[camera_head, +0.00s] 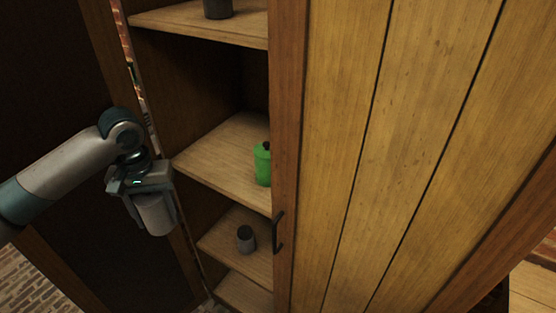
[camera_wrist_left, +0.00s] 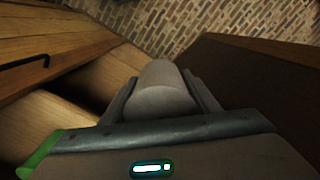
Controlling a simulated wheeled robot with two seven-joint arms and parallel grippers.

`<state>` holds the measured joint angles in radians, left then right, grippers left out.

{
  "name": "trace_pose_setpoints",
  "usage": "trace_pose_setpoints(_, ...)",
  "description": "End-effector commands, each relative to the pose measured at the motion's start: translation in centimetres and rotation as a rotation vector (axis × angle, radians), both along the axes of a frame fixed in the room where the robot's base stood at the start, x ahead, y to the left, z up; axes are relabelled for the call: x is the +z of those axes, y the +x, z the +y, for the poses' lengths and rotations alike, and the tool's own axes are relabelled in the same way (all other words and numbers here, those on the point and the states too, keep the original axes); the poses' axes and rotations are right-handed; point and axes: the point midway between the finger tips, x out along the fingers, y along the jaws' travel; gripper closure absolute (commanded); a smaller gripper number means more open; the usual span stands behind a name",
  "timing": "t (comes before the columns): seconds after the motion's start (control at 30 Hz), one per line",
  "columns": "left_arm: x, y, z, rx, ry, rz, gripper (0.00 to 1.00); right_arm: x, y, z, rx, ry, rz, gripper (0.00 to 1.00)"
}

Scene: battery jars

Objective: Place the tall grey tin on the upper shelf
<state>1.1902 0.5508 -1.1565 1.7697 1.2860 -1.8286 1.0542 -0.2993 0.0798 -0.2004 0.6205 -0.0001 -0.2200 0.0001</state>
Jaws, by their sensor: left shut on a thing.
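My left gripper (camera_head: 150,200) is shut on a tall grey tin (camera_head: 156,217), which hangs below the jaws with a slight tilt. The tin also shows between the fingers in the left wrist view (camera_wrist_left: 162,90). It is held in the air in front of the open part of the cabinet, left of the shelves and apart from them. The upper shelf (camera_head: 190,22) is near the top of the head view and bears a dark grey container (camera_head: 217,8), cut by the frame's top. My right gripper is not in view.
A middle shelf (camera_head: 220,160) bears a green jar (camera_head: 263,165), partly hidden by the closed right door (camera_head: 400,150). A lower shelf (camera_head: 222,240) bears a small grey jar with a dark lid (camera_head: 245,240). The left door (camera_head: 70,130) stands open beside my arm. A dark handle (camera_head: 279,232) sticks out.

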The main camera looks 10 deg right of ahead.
Motion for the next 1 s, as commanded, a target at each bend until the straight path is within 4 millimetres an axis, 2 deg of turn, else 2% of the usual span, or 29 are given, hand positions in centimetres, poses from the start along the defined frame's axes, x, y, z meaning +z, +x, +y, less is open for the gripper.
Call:
trace_pose_setpoints(0.03,1.8,1.6,-0.7,-0.004,-0.003,0.004,0.69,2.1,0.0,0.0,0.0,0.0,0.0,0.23)
trace_pose_setpoints(0.1,2.9,3.6,-1.4,-0.017,-0.003,0.004,0.69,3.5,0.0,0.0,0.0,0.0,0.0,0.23)
trace_pose_setpoints(0.23,4.3,6.8,-2.4,-0.042,-0.002,0.003,0.69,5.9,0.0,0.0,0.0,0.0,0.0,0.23)
trace_pose_setpoints(0.4,5.0,9.2,-3.1,-0.068,0.0,0.003,0.69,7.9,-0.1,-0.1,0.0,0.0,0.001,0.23)
trace_pose_setpoints(0.6,4.9,10.1,-3.4,-0.083,0.0,0.0,0.69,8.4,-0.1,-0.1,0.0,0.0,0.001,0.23)
trace_pose_setpoints(1.0,4.8,10.2,-3.4,-0.083,0.0,-0.001,0.69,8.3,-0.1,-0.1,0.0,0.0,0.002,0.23)
